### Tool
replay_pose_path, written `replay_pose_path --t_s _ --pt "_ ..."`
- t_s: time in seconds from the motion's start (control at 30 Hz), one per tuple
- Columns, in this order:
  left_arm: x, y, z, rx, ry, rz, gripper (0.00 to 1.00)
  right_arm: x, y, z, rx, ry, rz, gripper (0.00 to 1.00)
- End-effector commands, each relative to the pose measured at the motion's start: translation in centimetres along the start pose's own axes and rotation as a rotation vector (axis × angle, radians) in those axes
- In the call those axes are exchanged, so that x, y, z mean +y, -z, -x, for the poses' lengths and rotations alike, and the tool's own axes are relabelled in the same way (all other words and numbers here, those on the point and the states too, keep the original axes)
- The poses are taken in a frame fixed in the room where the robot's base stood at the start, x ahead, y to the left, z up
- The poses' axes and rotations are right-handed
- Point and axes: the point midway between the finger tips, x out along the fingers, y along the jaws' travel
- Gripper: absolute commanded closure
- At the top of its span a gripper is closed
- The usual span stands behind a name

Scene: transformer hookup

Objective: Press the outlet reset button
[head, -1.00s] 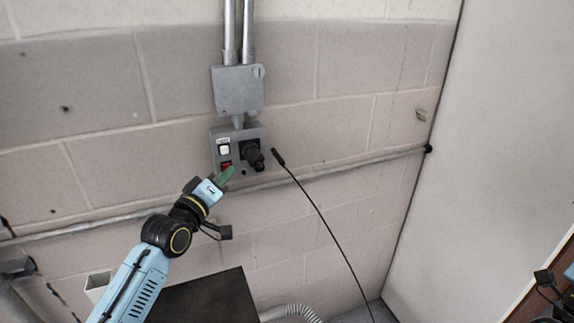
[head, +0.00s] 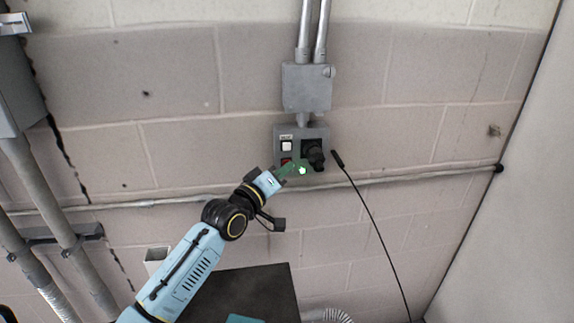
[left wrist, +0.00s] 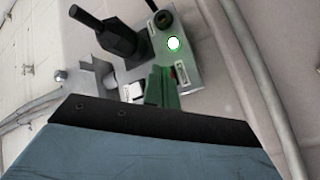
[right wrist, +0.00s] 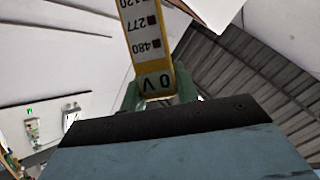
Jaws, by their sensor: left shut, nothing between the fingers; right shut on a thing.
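The grey outlet panel (head: 281,133) is on the block wall. It has a white square button (head: 287,146), a red button (head: 285,161) below it and a black plug (head: 313,153) on the right. A round indicator (head: 302,171) on the panel glows green. My left gripper (head: 290,168) is shut and empty, its green fingertips at the red button and partly covering it; I cannot tell whether they touch. The left wrist view shows the fingers (left wrist: 163,88) close against the panel. My right gripper (right wrist: 160,92) is shut on a yellow-edged voltage tester (right wrist: 150,45) marked 0 V.
A grey box (head: 308,88) with conduits is above the panel. A horizontal pipe (head: 420,178) runs along the wall below. A black cable (head: 372,222) hangs right of the panel. A dark flat-topped unit (head: 250,290) is below my left arm.

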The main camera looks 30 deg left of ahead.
Motion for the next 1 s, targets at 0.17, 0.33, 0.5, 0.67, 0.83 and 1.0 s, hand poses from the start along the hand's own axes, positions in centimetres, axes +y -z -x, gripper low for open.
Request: replay_pose_path --t_s 0.17,0.33,0.5,0.67,0.83,1.0 --pt "0.1 0.1 0.1 0.002 0.000 -0.001 1.00 -0.1 0.1 -0.1 0.001 0.000 0.000 1.00" --pt "0.5 -0.2 0.6 0.001 0.000 0.000 1.00 -0.5 0.5 -0.7 0.001 0.000 0.000 1.00" --pt "0.9 -0.6 1.1 0.001 0.000 0.001 1.00 -0.8 0.8 -1.2 0.001 0.000 0.000 1.00" --pt "0.9 -0.8 1.2 0.001 0.000 0.000 1.00 -0.8 0.8 -1.2 0.001 0.000 0.000 1.00" --pt "0.9 -0.8 1.2 0.001 0.000 0.000 1.00 -0.8 0.8 -1.2 0.001 0.000 0.000 1.00" --pt "1.7 -1.4 2.1 -0.001 0.001 0.001 1.00 -1.5 1.4 -2.2 0.001 0.000 -0.001 1.00"
